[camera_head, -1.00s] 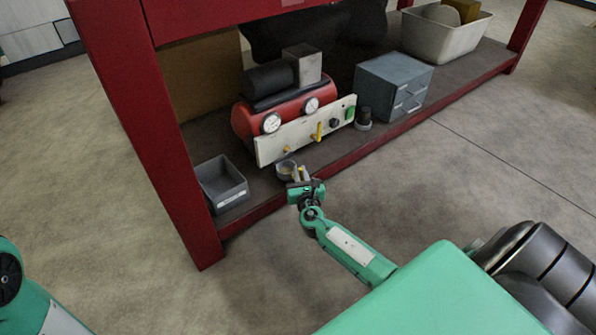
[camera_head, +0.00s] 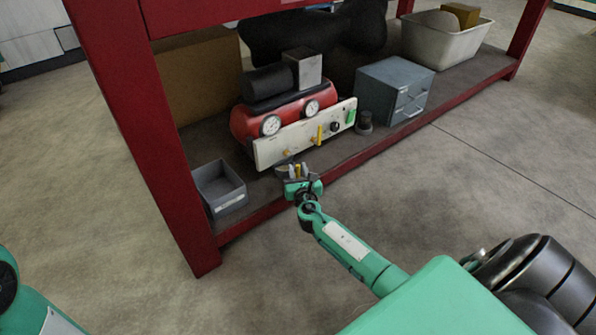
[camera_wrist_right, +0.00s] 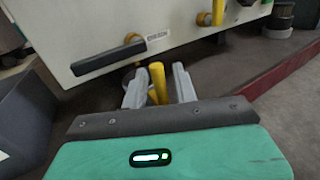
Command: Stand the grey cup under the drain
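My right gripper (camera_head: 298,173) is at the front edge of the shelf, below the white panel (camera_head: 275,152). In the right wrist view its two pale fingers (camera_wrist_right: 160,88) stand apart on either side of an upright yellow piece (camera_wrist_right: 158,80). Narrow gaps seem to show beside that piece. The grey cup (camera_head: 281,172) is mostly hidden behind the gripper, just left of the fingers; I cannot tell whether the yellow piece belongs to it. An orange knob (camera_head: 287,152) sits low on the panel above, near a black bar (camera_wrist_right: 110,58). My left gripper is out of view.
The red compressor tank (camera_head: 245,122) stands behind the panel. A grey open bin (camera_head: 228,198) is to the left, a blue-grey drawer box (camera_head: 385,88) and small dark cylinder (camera_head: 364,123) to the right. The red table leg (camera_head: 165,150) and shelf edge (camera_head: 262,214) bound the space.

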